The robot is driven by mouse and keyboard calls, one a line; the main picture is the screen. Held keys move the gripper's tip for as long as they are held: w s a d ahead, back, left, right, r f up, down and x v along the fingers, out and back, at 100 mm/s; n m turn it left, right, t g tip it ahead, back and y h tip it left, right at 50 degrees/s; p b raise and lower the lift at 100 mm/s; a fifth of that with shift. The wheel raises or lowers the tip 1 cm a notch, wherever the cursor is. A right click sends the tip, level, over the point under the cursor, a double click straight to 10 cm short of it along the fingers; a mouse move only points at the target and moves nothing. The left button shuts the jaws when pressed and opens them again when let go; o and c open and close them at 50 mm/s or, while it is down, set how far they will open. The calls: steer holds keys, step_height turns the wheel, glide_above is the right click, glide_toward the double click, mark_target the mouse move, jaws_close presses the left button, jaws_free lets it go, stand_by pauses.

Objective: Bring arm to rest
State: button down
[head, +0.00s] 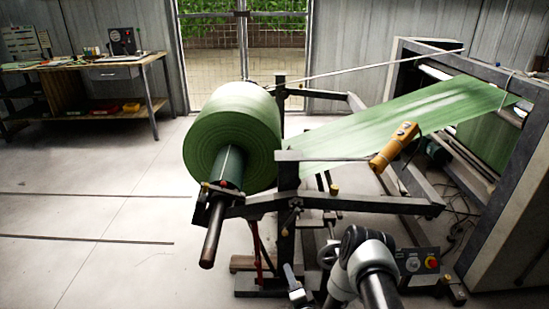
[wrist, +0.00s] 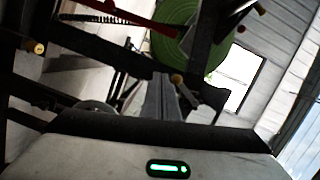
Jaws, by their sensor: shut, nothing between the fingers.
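My arm (head: 372,262) shows at the bottom of the head view, low in front of the unwind stand, its pale and dark links bent. In the wrist view my gripper (wrist: 164,84) points up toward the stand's dark frame, with its grey fingers together and nothing seen between them. The gripper's pale body with a green light fills the bottom of that view. The large green roll (head: 232,137) sits on its shaft (head: 212,232) at the stand; part of it also shows in the wrist view (wrist: 176,42).
The stand's dark frame (head: 290,190) is close to my arm. Green web (head: 440,110) runs right into the machine (head: 510,190). A yellow pendant (head: 393,147) hangs by the web. A control box with a red button (head: 432,262) is right of my arm. The left floor is open before a workbench (head: 120,72).

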steer(key=w+d+r+n+g, duration=0.1)
steer(key=w+r+n+g, duration=0.3)
steer(key=r, duration=0.6)
steer(key=w+d+r+n, duration=0.2)
steer(key=w+r+n, duration=0.1)
steer(key=w+r, duration=0.55)
steer(key=s+d+r+n+g+h, duration=0.15)
steer(key=s+r, duration=0.25)
steer(key=r, duration=0.4)
steer(key=s+d+r+n+g+h, duration=0.15)
steer(key=s+r, duration=0.25)
steer(key=r, duration=0.5)
steer(key=s+d+r+h, duration=0.1)
steer(key=s+d+r, duration=0.2)
steer(key=s+r, duration=0.65)
steer(key=s+r+n+g, duration=0.1)
steer(key=s+r+g, duration=0.1)
steer(key=s, duration=1.1)
steer(key=s+r+n+g, duration=0.1)
steer(key=s+g, duration=0.1)
steer(key=s, duration=1.1)
step_height(320, 180, up, 25)
steer(key=p, duration=2.5)
steer(key=shift+w, duration=0.25)
